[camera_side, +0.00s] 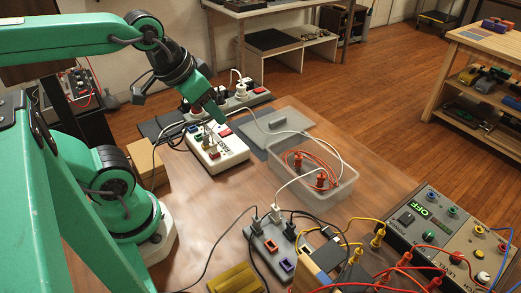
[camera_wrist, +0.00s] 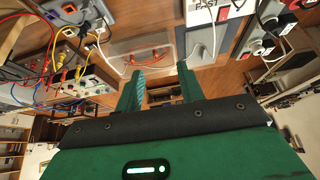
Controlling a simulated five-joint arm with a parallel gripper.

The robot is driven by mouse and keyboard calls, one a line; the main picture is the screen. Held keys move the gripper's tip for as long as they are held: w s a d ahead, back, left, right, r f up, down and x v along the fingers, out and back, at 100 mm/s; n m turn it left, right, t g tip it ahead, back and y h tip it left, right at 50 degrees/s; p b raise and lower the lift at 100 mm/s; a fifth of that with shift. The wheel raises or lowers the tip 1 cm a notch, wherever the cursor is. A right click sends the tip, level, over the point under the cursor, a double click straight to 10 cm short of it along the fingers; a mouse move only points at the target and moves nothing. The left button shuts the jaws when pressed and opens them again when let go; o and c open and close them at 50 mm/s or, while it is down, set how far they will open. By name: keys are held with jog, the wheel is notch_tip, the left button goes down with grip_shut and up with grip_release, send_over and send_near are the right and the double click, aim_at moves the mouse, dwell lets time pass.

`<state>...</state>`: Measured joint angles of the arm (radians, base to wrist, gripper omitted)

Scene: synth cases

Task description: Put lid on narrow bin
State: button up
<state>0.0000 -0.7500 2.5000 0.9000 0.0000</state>
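The narrow bin (camera_side: 318,202) is a clear, open-topped box on the wooden table, with red cables and plugs inside. It also shows in the wrist view (camera_wrist: 118,50), left of centre. The lid (camera_side: 296,123) is a flat, translucent grey panel with a raised handle, lying beyond the bin. It appears to be the pale panel in the wrist view (camera_wrist: 203,44). My gripper (camera_side: 214,114) hangs above the white power strip, left of the lid and apart from it. In the wrist view its two fingers (camera_wrist: 160,75) are apart with nothing between them.
A white cable (camera_side: 281,132) crosses over the lid towards the bin. A white power strip (camera_side: 216,150) stands left of the lid. A grey socket block (camera_side: 270,248) and a panel with switches (camera_side: 438,232) crowd the front. Bare wood (camera_side: 225,205) lies left of the bin.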

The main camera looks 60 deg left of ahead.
jog(key=shift+w, duration=0.1)
jog(key=g, duration=0.6)
send_over(275, 121)
notch_tip(275, 121, down, 15)
jog(key=shift+r, duration=0.2)
jog(key=shift+f, duration=0.25)
jog(key=shift+a+f, duration=0.1)
jog(key=shift+f, duration=3.75)
